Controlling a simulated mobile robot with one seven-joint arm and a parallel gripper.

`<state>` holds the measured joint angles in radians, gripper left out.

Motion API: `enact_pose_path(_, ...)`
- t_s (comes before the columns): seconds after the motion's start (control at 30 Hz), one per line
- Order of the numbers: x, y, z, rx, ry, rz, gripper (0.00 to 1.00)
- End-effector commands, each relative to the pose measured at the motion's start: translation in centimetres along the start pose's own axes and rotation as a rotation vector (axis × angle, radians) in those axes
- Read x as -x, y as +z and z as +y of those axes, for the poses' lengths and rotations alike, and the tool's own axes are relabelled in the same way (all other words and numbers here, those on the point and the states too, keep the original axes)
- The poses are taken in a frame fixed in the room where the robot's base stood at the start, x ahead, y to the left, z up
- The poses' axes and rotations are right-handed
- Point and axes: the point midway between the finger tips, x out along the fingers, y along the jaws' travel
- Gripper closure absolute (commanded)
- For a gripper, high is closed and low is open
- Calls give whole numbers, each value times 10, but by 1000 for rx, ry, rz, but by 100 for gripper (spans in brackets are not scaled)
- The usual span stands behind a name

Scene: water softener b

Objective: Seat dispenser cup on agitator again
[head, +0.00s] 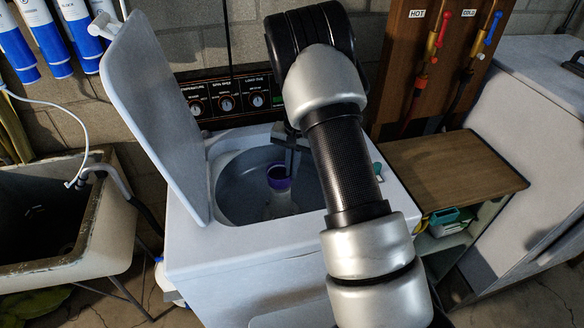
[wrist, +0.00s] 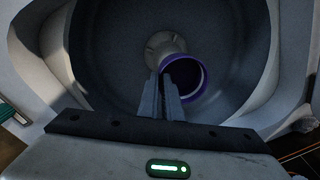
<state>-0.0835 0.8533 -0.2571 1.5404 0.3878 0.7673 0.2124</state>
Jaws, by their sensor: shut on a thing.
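A purple-rimmed dispenser cup (head: 279,183) is inside the washer tub, above the pale agitator (head: 282,207) in the head view. My gripper (head: 289,168) reaches down into the tub and is shut on the cup's rim. In the wrist view the two fingers (wrist: 163,98) lie close together over the left side of the cup's purple rim (wrist: 205,84). The round agitator (wrist: 163,45) shows beyond the cup, up and to its left, partly covered by it. The cup sits off the agitator's middle in that view. I cannot tell whether they touch.
The washer's tub wall (head: 232,192) surrounds my gripper. The raised lid (head: 155,110) stands at the left, and the control panel (head: 228,95) is behind. A wooden shelf top (head: 450,168) is at the right, and a utility sink (head: 105,235) at the left.

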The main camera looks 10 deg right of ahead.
Motion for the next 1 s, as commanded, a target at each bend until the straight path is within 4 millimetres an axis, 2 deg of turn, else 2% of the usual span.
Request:
enact_pose_path(0.63, -20, 0, 2, 0, 0, 1, 100)
enact_pose_path(1.0, -21, 0, 2, 0, 0, 1, 100)
